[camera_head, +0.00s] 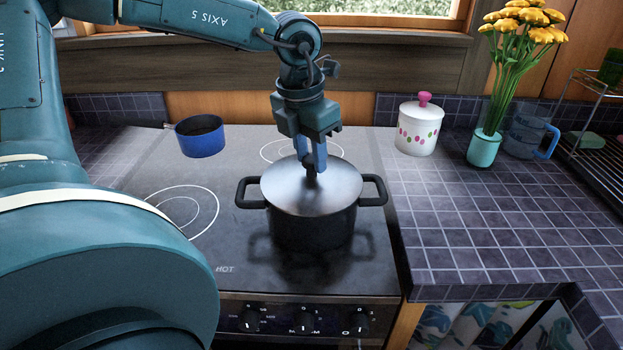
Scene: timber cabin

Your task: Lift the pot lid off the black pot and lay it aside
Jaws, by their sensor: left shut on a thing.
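The black pot (311,229) stands on the cooktop, with a loop handle on each side. The grey metal pot lid (335,190) sits on the pot's rim or very close to it; I see no clear gap between them. My left gripper (311,172) comes down from above and is shut on the knob at the middle of the lid. The fingers hide most of the knob. My right gripper is not in view.
A small blue saucepan (201,143) stands at the cooktop's back left. A white dotted jar (416,132), a vase of yellow flowers (484,148) and a clear jug (524,138) stand on the tiled counter (470,215). A wire rack (600,140) is at far right. The counter's front is clear.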

